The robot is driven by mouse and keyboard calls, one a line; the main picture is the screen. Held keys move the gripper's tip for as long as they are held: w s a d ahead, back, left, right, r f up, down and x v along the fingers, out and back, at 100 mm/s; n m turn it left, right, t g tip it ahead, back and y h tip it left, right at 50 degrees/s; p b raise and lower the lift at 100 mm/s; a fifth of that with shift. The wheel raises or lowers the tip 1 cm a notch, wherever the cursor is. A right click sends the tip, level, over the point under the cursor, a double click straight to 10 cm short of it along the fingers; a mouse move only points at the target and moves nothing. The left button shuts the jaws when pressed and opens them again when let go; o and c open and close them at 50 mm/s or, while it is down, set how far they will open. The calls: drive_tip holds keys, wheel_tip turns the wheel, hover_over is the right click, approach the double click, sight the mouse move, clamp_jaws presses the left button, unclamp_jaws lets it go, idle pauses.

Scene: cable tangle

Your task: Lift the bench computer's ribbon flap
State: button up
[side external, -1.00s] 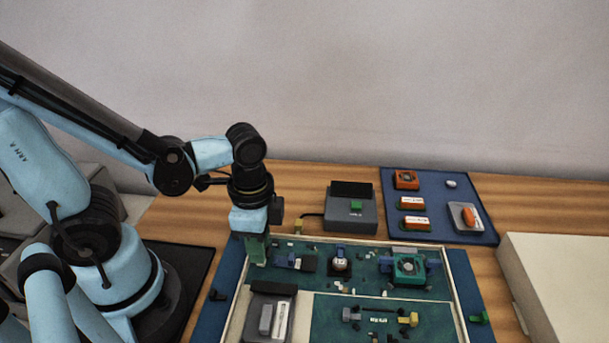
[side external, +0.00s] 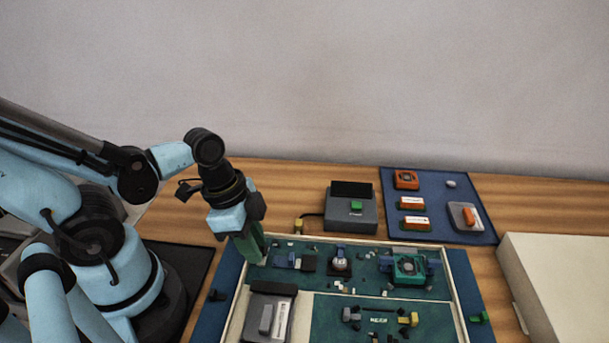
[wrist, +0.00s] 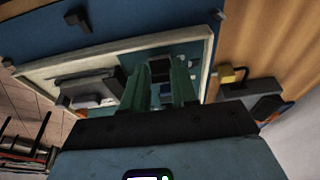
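The bench computer is an open, pale-rimmed case (side external: 462,290) holding green boards (side external: 312,250). My gripper (side external: 258,259) has green fingers and leans, with its tips low at the case's back left corner. In the wrist view, the two fingers (wrist: 161,88) stand apart with a gap between them, and nothing shows held there. A small blue part (side external: 282,260) and a dark chip (side external: 309,263) lie on the board just right of the fingertips. I cannot clearly make out the ribbon flap, nor whether the fingertips touch anything.
A grey box with a black top (side external: 351,212) stands behind the case, with a cable and yellow plug (side external: 298,226) beside it. A blue mat (side external: 437,180) at the back right holds orange and white parts. A dark grey unit (side external: 258,308) sits in the case's front left.

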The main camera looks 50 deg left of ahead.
drive_tip(key=o, duration=0.3)
drive_tip(key=shift+r, duration=0.1)
drive_tip(key=v, duration=1.2)
idle(0.6)
drive_tip(key=w+a+f+n+t+y, duration=0.1)
drive_tip(key=w+n+t+y, duration=0.1)
drive_tip(key=w+n+t, duration=0.3)
drive_tip(key=shift+w+a+f+n, duration=0.15)
drive_tip(key=shift+w+f+n, duration=0.1)
drive_tip(key=shift+w+n, duration=2.15)
